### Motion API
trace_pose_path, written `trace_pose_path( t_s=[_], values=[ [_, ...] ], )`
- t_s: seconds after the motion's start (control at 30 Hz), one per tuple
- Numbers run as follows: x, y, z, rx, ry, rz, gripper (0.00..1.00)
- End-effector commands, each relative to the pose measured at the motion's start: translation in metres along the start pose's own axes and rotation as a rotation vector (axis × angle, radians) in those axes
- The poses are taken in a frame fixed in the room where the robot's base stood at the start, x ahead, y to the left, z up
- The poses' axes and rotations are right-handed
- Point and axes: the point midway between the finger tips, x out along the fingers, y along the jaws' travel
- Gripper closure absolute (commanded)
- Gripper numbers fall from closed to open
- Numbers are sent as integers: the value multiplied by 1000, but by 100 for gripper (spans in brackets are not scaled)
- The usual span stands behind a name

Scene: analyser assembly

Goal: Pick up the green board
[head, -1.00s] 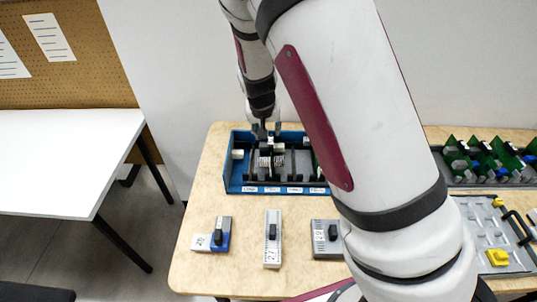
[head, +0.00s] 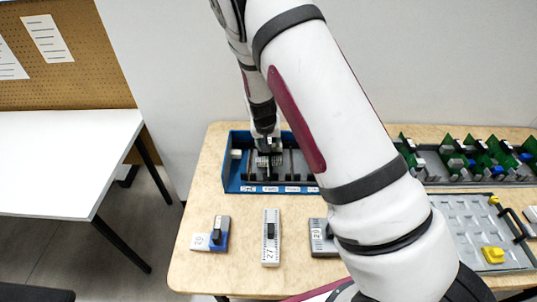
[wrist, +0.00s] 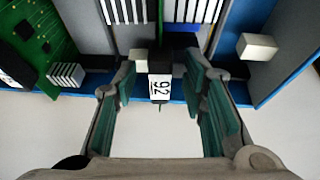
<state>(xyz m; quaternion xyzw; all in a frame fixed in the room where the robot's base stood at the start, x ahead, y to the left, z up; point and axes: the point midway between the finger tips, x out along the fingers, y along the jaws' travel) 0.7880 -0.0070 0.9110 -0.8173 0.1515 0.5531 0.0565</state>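Several green boards (head: 480,162) stand upright in a dark rack at the back right in the head view. Another green board (wrist: 40,40) shows at the upper left in the wrist view, inside the blue box (head: 236,180). My gripper (head: 267,147) points down into the left part of this box. In the wrist view its fingers (wrist: 160,72) are spread to either side of a small block with a white numbered label (wrist: 160,88). Gaps show between the fingers and the block. The green board lies outside the fingers, to their left. My arm hides the box's right end in the head view.
Three modules lie in front of the box: a blue one (head: 220,230), a light one (head: 270,245) and a grey one (head: 320,238), partly hidden by my arm. A grey tray (head: 480,225) with yellow parts is at the right. A white table (head: 65,160) stands left.

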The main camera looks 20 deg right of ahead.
Motion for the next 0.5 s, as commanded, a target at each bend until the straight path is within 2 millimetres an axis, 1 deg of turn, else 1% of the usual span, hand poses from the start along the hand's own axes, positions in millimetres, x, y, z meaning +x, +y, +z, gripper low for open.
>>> trace_pose_path(
  t_s=[0.03,0.07,0.1,0.17,0.2,0.23,0.5],
  values=[
    [0,0,0,0,0,0,62],
    [0,0,0,0,0,0,64],
    [0,0,0,0,0,0,73],
    [0,0,0,0,0,0,87],
    [0,0,0,0,0,0,96],
    [0,0,0,0,0,0,100],
    [0,0,0,0,1,0,100]
  ],
)
